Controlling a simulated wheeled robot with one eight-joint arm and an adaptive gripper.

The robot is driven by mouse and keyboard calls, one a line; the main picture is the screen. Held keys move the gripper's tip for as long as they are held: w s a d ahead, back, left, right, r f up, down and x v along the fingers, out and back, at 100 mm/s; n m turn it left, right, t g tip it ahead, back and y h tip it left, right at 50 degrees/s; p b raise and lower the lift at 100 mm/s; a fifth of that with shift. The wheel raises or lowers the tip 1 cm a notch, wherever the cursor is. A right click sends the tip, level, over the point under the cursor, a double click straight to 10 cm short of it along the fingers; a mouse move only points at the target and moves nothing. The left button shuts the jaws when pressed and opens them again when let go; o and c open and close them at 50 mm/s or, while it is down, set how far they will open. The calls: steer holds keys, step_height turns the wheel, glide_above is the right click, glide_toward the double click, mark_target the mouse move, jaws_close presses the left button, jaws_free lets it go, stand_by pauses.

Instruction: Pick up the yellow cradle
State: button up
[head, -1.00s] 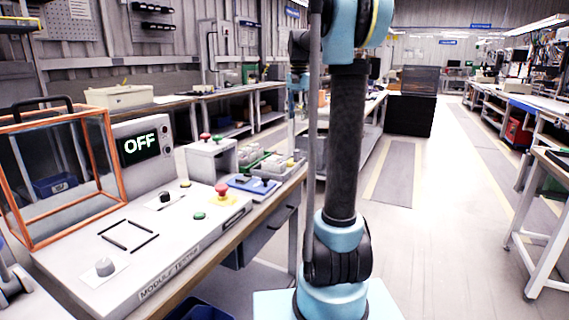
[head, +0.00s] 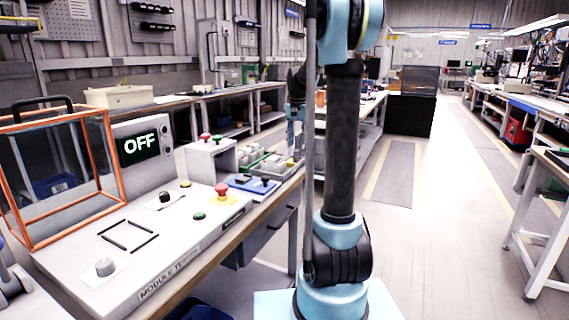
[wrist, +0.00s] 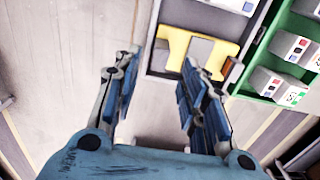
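In the wrist view, the yellow cradle (wrist: 171,47) lies in a white-edged tray at the top middle, with a grey block across its middle. My gripper (wrist: 158,78) is open, with empty space between its two blue-padded fingers. The right finger overlaps the near part of the cradle in the picture; I cannot tell whether they touch. In the head view, my gripper (head: 297,143) is low over the far end of the left bench, partly hidden by my arm. A small yellow patch (head: 291,163) there may be the cradle.
A green tray (wrist: 283,56) with several small grey modules sits right of the cradle. In the head view, the module tester (head: 165,225), showing OFF, fills the near bench. A blue tray (head: 252,184) lies beyond it. The aisle floor at right is clear.

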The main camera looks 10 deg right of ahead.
mark_target(296, 150)
steer(key=shift+s+a+f, duration=0.1)
steer(key=shift+s+f, duration=0.05)
steer(key=shift+f, duration=2.5)
jaws_close()
